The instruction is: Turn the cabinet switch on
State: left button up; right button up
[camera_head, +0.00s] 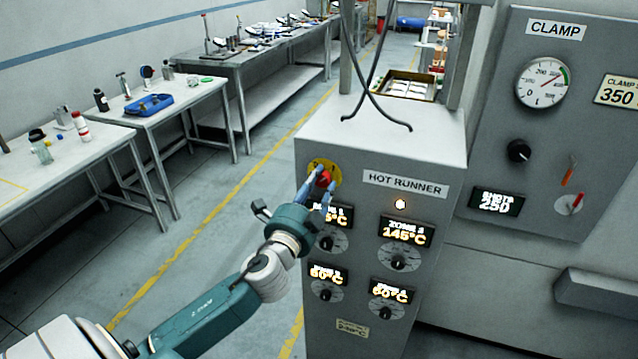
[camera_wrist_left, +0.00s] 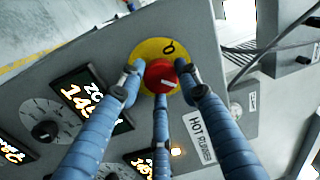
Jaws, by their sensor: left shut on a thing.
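The cabinet switch is a red knob (camera_head: 323,179) on a round yellow plate (camera_head: 333,168), at the upper left of the grey hot runner cabinet's front (camera_head: 420,270). My left gripper (camera_head: 321,188) is at the switch, its blue fingers closed around the red knob. In the left wrist view the red knob (camera_wrist_left: 160,76) sits between the fingertips, with a pale mark on its face and a dark symbol on the yellow plate (camera_wrist_left: 150,50) beside it. The fingers hide part of the plate. My right gripper is in neither view.
Lit displays, such as the 145°C one (camera_head: 405,232), and black dials sit below the switch. A clamp panel (camera_head: 575,120) stands at right. Tables (camera_head: 150,130) line the left wall, with clear floor between.

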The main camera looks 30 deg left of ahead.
pick_arm(q)
jog(key=shift+f, duration=0.1)
dwell(0.3)
jog(key=o, duration=1.2)
jog(key=shift+a, duration=0.1)
jog(key=shift+c, duration=0.2)
jog(key=v, duration=1.2)
